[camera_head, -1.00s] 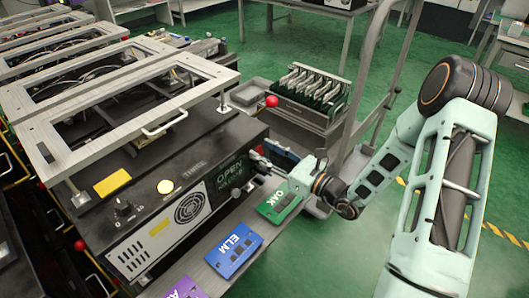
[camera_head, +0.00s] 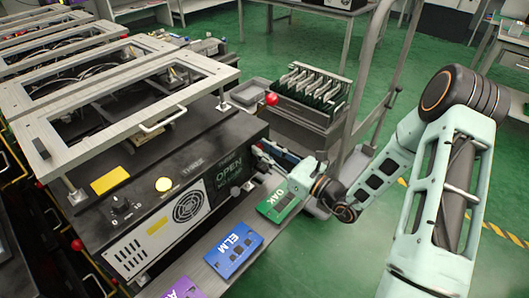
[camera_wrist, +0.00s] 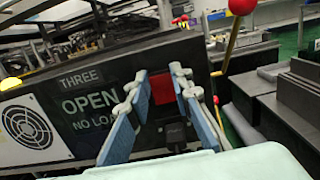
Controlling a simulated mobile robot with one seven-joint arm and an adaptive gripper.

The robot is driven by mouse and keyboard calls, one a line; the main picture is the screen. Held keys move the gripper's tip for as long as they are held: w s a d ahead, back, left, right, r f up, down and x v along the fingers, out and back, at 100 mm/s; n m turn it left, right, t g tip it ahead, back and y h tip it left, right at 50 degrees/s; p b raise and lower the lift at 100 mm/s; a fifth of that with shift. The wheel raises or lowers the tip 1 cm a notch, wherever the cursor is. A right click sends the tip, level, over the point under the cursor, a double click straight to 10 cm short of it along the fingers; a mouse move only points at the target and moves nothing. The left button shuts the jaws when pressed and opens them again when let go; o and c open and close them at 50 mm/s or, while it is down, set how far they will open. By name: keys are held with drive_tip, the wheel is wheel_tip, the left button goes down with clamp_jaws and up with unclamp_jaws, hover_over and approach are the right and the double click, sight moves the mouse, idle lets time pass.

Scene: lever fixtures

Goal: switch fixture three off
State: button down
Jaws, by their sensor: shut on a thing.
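Fixture three (camera_head: 195,165) is a dark box under a pale metal frame, with "THREE" and "OPEN NO LOAD" on it. In the wrist view its panel (camera_wrist: 80,105) fills the left. My gripper (camera_wrist: 160,76) is at the right end of this panel. Its blue-padded fingers stand on both sides of a red block with a black part (camera_wrist: 163,88), and are shut on it; the exact contact is hard to see. In the head view my gripper (camera_head: 262,157) is small and partly hidden. A dark rotary knob (camera_head: 121,204) and a yellow round lamp (camera_head: 164,185) are on the fixture's left.
A red ball-topped lever (camera_head: 271,99) stands behind my gripper; it also shows in the wrist view (camera_wrist: 242,6). Green OAK (camera_head: 279,201) and blue ELM (camera_head: 233,249) cards lie on the front ledge. A rack of boards (camera_head: 312,85) stands behind right.

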drive_tip(key=f+t+y+b, duration=0.1)
drive_tip(key=b, duration=0.2)
drive_tip(key=shift+s+d+f+y, duration=0.1)
drive_tip(key=shift+f+y, duration=0.1)
drive_tip(key=shift+y, duration=0.2)
drive_tip(key=shift+r+t+y+b, duration=0.15)
drive_tip(key=shift+t+y+b, duration=0.35)
drive_tip(key=shift+t+b, duration=0.15)
drive_tip(key=c, duration=1.7)
unclamp_jaws()
drive_tip(key=v, duration=1.2)
drive_tip(key=shift+d, duration=0.1)
